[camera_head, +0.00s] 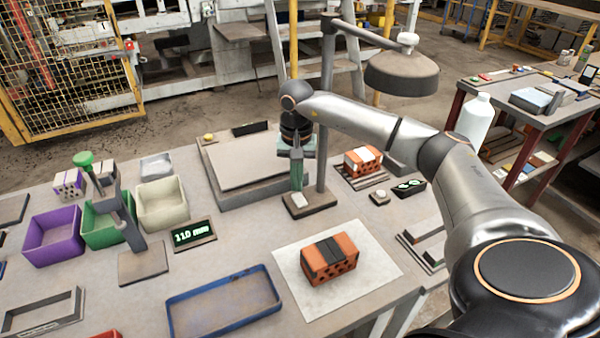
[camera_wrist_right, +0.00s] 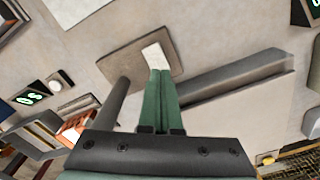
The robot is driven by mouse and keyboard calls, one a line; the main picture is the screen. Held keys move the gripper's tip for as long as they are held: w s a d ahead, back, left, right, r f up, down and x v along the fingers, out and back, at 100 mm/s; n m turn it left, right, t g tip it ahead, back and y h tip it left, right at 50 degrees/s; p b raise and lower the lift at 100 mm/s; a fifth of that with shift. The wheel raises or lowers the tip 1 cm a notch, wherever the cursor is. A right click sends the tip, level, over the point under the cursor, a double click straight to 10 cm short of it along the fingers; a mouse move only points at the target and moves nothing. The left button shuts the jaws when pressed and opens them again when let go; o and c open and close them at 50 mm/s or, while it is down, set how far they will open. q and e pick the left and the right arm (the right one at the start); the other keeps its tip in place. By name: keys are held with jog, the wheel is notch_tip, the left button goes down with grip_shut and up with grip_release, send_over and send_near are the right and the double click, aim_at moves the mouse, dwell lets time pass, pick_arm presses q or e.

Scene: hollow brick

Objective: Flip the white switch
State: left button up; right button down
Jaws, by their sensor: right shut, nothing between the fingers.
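The white switch (camera_head: 299,199) is a small white block on a brown base plate (camera_head: 322,203) at the foot of the lamp post (camera_head: 327,110). The lamp's round grey shade (camera_head: 401,75) hangs to the right of the post. My right gripper (camera_head: 297,187) points down just above the switch, its green fingers shut and empty. In the right wrist view the switch (camera_wrist_right: 156,56) shows just beyond the closed fingertips (camera_wrist_right: 160,72). I cannot tell whether they touch it. My left gripper is not in view.
The post stands close to my right gripper. A grey flat-topped block (camera_head: 250,160) lies to its left. An orange brick with a dark band (camera_head: 329,258) rests on a white sheet in front. A blue tray (camera_head: 224,304), coloured bins (camera_head: 53,235) and a display reading 110 mm (camera_head: 194,235) stand left.

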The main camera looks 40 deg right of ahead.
aim_at(297, 195)
jog(key=shift+f+b, duration=0.6)
jog(key=shift+f, duration=0.35)
dwell(0.6)
jog(key=shift+r+p, duration=2.9)
jog(key=shift+r, duration=0.7)
jog(key=shift+f, duration=0.1)
